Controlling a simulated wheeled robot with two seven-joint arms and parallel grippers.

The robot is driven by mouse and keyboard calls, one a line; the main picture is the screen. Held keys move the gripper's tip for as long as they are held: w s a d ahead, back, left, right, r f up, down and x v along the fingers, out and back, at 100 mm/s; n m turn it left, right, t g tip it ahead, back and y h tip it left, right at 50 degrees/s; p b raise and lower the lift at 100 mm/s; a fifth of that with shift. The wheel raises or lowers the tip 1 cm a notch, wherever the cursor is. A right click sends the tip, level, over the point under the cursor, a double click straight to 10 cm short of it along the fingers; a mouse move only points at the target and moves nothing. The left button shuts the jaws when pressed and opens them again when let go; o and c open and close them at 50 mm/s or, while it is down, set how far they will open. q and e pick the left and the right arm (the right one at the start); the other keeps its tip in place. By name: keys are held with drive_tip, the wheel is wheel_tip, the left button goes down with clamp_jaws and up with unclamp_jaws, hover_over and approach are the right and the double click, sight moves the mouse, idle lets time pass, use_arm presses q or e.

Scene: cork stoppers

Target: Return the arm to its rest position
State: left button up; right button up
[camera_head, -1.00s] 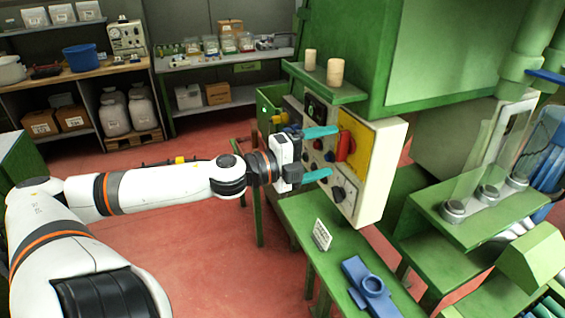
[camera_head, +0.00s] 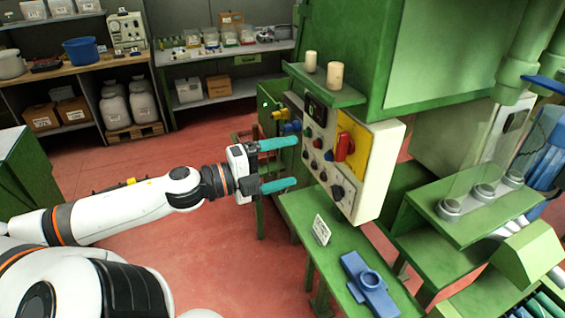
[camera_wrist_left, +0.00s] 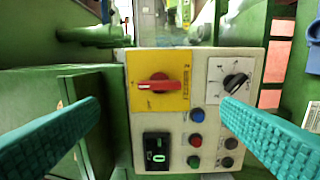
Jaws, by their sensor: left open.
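My left gripper (camera_head: 279,164) is open and empty, its two teal fingers pointing right toward the control panel (camera_head: 365,190). A gap of air lies between the fingertips and the panel. In the left wrist view the teal fingers stand wide apart at either side, with the panel (camera_wrist_left: 205,72) ahead. The panel carries a red rotary switch (camera_wrist_left: 160,86) on a yellow plate, its handle lying about level in that view. It also has a black knob (camera_wrist_left: 235,82), several round buttons, and a small display (camera_wrist_left: 157,152) with a green digit. My right gripper is not in view.
A green shelf (camera_head: 345,97) with two corks (camera_head: 335,75) juts out above the panel. Below are a green bench (camera_head: 300,212), a small sign (camera_head: 321,230) and a blue part (camera_head: 367,285). Open red floor (camera_head: 230,250) lies around my arm. Storage shelves stand behind.

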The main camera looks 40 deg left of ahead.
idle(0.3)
